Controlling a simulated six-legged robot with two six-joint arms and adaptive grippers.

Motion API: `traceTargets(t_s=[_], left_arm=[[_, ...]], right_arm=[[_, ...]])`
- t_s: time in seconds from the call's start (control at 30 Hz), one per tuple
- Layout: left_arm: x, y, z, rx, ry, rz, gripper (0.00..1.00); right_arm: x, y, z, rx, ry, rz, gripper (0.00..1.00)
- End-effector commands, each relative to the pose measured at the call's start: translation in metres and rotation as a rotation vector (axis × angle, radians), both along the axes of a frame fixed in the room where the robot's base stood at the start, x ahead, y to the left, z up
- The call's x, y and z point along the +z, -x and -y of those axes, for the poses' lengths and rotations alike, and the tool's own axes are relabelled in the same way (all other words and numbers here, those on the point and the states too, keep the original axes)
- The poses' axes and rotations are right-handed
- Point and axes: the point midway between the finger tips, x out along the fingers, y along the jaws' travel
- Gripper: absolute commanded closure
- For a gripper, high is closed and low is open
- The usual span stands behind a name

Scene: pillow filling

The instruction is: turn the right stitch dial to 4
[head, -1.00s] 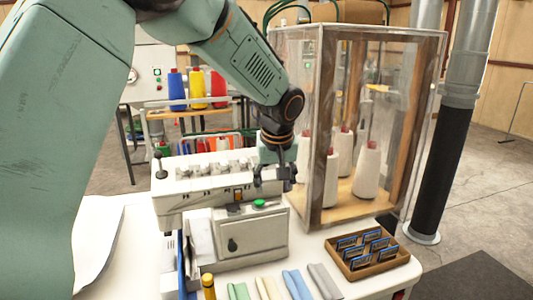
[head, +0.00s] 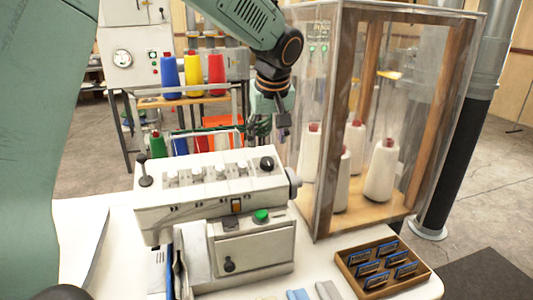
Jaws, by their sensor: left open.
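The white sewing machine (head: 205,205) stands on the table. The right stitch dial (head: 267,163), a black round knob with a light mark, sits at the right end of its top; its number is too small to read. Several paler knobs (head: 220,172) run in a row to its left. My left gripper (head: 268,132) hangs above and behind the dial, apart from it, open and empty, with its fingers partly hidden behind the wrist.
A clear cabinet with white thread cones (head: 381,170) stands close on the right of the machine. A wooden tray (head: 348,272) of small blue-edged packets lies at the front right. Coloured spools (head: 192,75) stand behind.

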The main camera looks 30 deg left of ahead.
Motion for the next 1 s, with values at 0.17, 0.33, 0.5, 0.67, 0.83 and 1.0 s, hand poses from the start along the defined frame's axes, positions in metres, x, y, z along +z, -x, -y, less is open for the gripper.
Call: traceTargets(t_s=[0.17, 0.33, 0.5, 0.67, 0.83, 1.0], left_arm=[[-0.011, 0.0, -0.001, 0.001, 0.0, -0.003, 0.44], [-0.036, -0.006, -0.006, 0.001, 0.0, -0.003, 0.44], [-0.058, -0.013, -0.012, 0.001, 0.0, -0.002, 0.44], [-0.069, -0.018, -0.015, 0.0, -0.001, -0.001, 0.44], [-0.071, -0.02, -0.016, 0.0, -0.001, 0.002, 0.44], [-0.072, -0.021, -0.017, 0.0, -0.001, 0.001, 0.47]], right_arm=[[0.002, 0.0, 0.0, 0.0, 0.0, -0.001, 0.6], [0.005, 0.001, 0.0, -0.001, 0.0, -0.001, 0.6], [0.008, 0.0, 0.0, -0.001, 0.0, -0.001, 0.6], [0.01, 0.0, 0.0, 0.0, 0.0, -0.001, 0.6], [0.01, 0.0, 0.0, 0.0, 0.0, -0.001, 0.6], [0.01, 0.0, 0.0, 0.0, 0.0, -0.001, 0.6]])
